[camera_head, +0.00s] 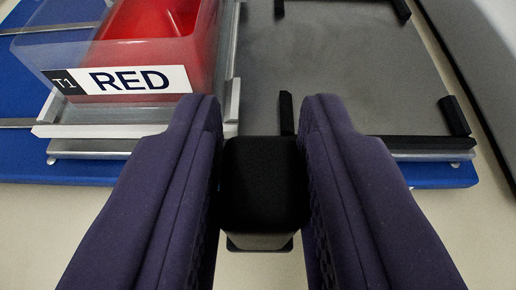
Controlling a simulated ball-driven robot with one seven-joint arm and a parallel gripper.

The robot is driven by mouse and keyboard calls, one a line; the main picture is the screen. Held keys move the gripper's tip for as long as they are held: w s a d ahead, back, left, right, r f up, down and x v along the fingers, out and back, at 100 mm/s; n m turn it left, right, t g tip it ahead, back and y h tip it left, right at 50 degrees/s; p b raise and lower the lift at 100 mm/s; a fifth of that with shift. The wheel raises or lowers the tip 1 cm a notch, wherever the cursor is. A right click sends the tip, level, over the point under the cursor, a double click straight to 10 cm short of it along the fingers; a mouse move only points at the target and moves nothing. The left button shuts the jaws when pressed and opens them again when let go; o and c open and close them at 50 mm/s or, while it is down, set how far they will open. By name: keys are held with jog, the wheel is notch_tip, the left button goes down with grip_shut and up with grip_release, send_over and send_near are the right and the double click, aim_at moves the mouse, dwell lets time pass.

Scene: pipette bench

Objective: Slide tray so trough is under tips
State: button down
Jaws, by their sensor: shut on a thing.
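My gripper (262,190) is shut on a black knob (263,185), with one purple finger on each side of it. What the knob joins to is partly hidden by the fingers. The red trough (150,50), labelled "T1 RED" (128,81), sits beyond my left finger at the upper left. It stands on a light grey tray (90,130), whose right rim runs up beside the trough. The pipette tips are not in view.
A grey metal plate (340,60) with black corner stops (455,116) lies right of the trough and looks empty. A blue base (440,175) lies under it. A pale wall or edge (470,60) runs along the right. Bare beige bench (450,235) shows in front.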

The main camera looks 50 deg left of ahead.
jog(key=shift+w+d+r, duration=0.1)
jog(key=shift+w, duration=0.05)
jog(key=c, duration=1.2)
grip_release()
jog(key=shift+o, duration=1.2)
jog(key=shift+w+d, duration=0.15)
jog(key=p+v, duration=0.2)
jog(key=v, duration=0.5)
jog(key=shift+s+d, duration=0.25)
jog(key=shift+s, duration=0.1)
